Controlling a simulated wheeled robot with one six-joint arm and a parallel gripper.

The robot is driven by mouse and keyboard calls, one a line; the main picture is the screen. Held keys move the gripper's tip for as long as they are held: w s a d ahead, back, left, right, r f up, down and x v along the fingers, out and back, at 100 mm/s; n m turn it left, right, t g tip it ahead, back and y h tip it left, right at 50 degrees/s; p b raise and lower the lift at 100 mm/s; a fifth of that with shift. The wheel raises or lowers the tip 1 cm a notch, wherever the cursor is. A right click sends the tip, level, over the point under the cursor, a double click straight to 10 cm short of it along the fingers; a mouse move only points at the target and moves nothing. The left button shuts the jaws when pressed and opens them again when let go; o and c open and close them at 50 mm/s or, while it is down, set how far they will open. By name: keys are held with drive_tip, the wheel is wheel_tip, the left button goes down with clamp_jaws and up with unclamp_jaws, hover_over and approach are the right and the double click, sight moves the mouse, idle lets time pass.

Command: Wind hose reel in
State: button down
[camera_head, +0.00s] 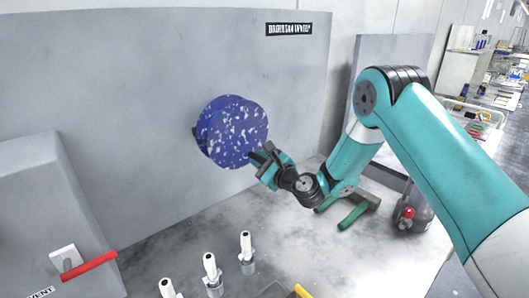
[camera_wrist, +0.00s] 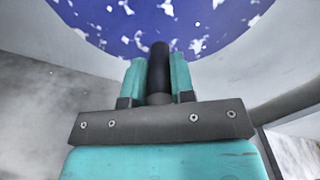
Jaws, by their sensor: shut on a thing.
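The hose reel is a blue disc with white speckles (camera_head: 236,130), mounted on the upright grey panel. Its speckled face also fills the top of the wrist view (camera_wrist: 120,22). A dark round crank handle (camera_wrist: 159,62) sticks out from the lower part of the disc. My gripper (camera_head: 262,160) is at the lower right edge of the disc. In the wrist view my gripper (camera_wrist: 160,82) has a teal finger on each side of the handle and is shut on it. The handle's far end at the disc is partly hidden.
A grey box with a red lever (camera_head: 90,265) stands at the lower left. Several white-topped fittings (camera_head: 210,265) stand on the grey surface. A green-handled item (camera_head: 353,216) and a grey container with a red knob (camera_head: 415,218) are at right, near my arm.

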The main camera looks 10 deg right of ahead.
drive_tip(key=shift+s+a+f+m+p, duration=0.2)
drive_tip(key=shift+a+m+p, duration=0.15)
drive_tip(key=shift+m, duration=0.25)
drive_tip(key=shift+s+a+f+m+p, duration=0.1)
drive_tip(key=shift+s+a+m+p, duration=0.15)
drive_tip(key=shift+m, duration=0.35)
drive_tip(key=shift+w, duration=0.1)
drive_tip(key=c, duration=1)
unclamp_jaws()
drive_tip(key=shift+o, duration=0.2)
